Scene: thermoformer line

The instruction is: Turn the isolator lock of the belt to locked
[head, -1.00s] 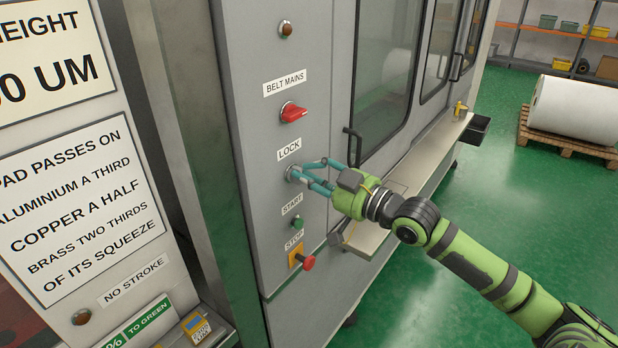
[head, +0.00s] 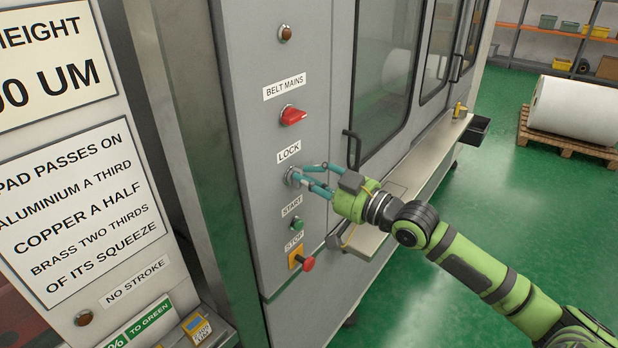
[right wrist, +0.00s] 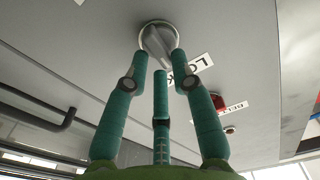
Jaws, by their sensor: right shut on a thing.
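The isolator lock (head: 291,176) is a round metal piece on the grey panel, just under the LOCK label (head: 289,151). My right gripper (head: 299,177) reaches it from the right, and its teal fingers partly hide it. In the right wrist view the lock (right wrist: 157,38) shows as a silver knob with a raised bar, and my right gripper (right wrist: 158,58) has its fingertips closed on its sides. The turn position of the lock is hard to tell. My left gripper is not in view.
Above the lock is a red BELT MAINS switch (head: 292,115). Below it are a green START button (head: 297,224) and a red STOP button (head: 307,263). A black door handle (head: 352,148) stands close to the right gripper.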

